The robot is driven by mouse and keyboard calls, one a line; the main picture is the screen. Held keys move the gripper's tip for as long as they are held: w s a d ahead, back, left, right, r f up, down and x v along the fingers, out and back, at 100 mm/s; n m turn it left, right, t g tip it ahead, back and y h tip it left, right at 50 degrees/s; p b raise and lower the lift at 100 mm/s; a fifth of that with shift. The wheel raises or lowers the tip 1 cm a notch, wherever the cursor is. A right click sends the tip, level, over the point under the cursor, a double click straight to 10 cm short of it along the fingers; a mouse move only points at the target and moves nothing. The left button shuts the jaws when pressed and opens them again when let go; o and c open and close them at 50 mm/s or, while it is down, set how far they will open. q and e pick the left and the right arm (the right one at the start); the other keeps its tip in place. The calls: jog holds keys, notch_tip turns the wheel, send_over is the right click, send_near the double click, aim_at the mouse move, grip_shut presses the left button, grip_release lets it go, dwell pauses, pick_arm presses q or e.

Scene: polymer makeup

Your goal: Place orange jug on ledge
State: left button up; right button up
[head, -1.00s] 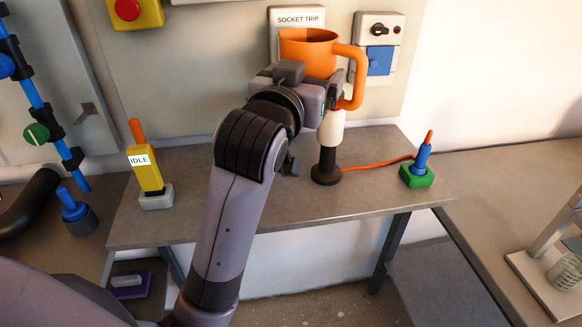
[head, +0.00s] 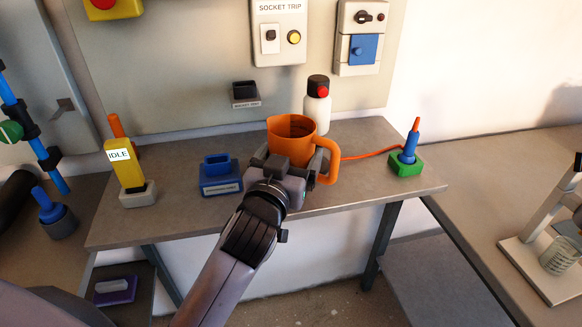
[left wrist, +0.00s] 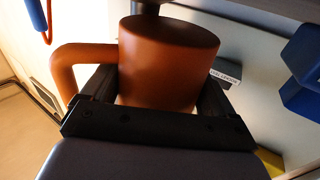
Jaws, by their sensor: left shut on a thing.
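The orange jug (head: 291,141) is upright, with its open rim up and its handle on the right in the head view. My left gripper (head: 285,172) is shut around the jug's body from the front. The jug also fills the middle of the left wrist view (left wrist: 168,65), between the two dark fingers (left wrist: 158,100). It is above the grey bench top (head: 190,220); whether its base touches cannot be told, since the gripper hides it. A small grey labelled piece (left wrist: 226,79) shows beside the jug in the left wrist view. My right gripper is not in view.
A blue labelled holder (head: 219,178) and a yellow IDLE device (head: 125,165) stand left of the jug. A white bottle (head: 316,110) is behind it. A green base with a blue plug (head: 406,165) and orange cable is at right. A dark wall holder (head: 245,94) is behind.

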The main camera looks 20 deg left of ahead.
pick_arm(q)
jog(key=shift+f, duration=1.15)
jog(key=shift+f, duration=0.1)
jog(key=o, duration=0.7)
jog(key=shift+f, duration=0.1)
jog(key=shift+c, duration=0.2)
jog(key=shift+o, duration=0.8)
